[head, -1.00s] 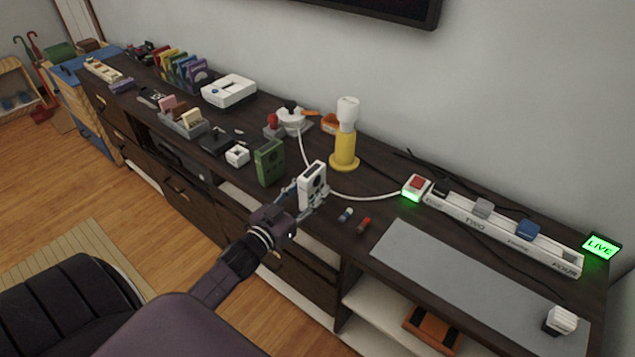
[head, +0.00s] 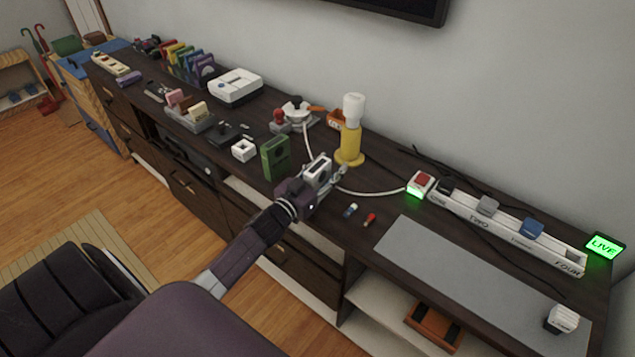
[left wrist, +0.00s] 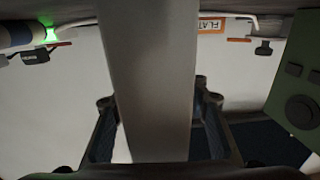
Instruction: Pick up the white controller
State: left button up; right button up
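The white controller (head: 319,168) stands upright on the dark cabinet top, with a dark round patch on its face. In the left wrist view the controller (left wrist: 152,70) is a tall pale block running down between the fingers. My left gripper (head: 322,182) is at the controller in the head view and hides its lower part. In the left wrist view the left gripper (left wrist: 155,112) has one finger on each side of it, with narrow gaps, so it looks open around it. My right gripper is in neither view.
A green controller (head: 276,158) stands close on the left and also shows in the left wrist view (left wrist: 297,75). A yellow lamp-like stand (head: 350,145) is behind. A white cable (head: 370,193) runs to a red-topped button box (head: 421,184). Small red and blue pieces lie in front.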

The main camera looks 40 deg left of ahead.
pick_arm(q)
grip_shut()
dwell(0.3)
dwell(0.3)
notch_tip(320, 180, up, 20)
jog(key=p, duration=0.2)
